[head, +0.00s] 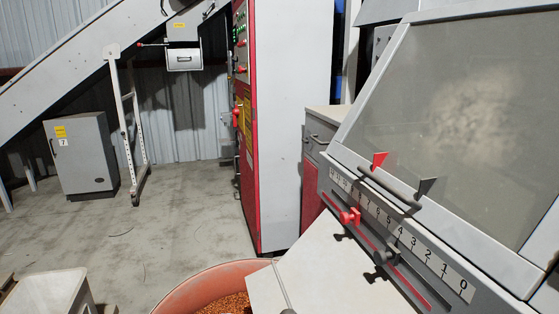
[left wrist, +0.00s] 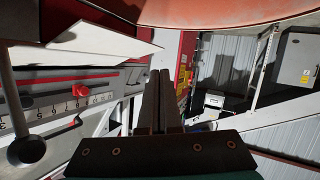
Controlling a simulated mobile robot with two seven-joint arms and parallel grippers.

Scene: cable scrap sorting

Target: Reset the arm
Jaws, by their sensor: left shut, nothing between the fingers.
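My left gripper (left wrist: 159,76) shows in the left wrist view with its two dark fingers side by side, shut and empty. That view is upside down relative to the head view. The fingers point towards the red-edged machine cabinet and touch nothing that I can see. To their left are the scale panel with its red knob (left wrist: 81,90) and a dark ball-ended lever (left wrist: 27,148). Neither gripper shows clearly in the head view, and my right gripper is in neither view.
A grey machine with a sloped window (head: 455,110) and a numbered scale (head: 400,232) fills the right. An orange tub (head: 190,290) holds copper-coloured granules. A white container (head: 42,292) stands at bottom left. A grey cabinet (head: 82,155) stands behind clear concrete floor (head: 185,225).

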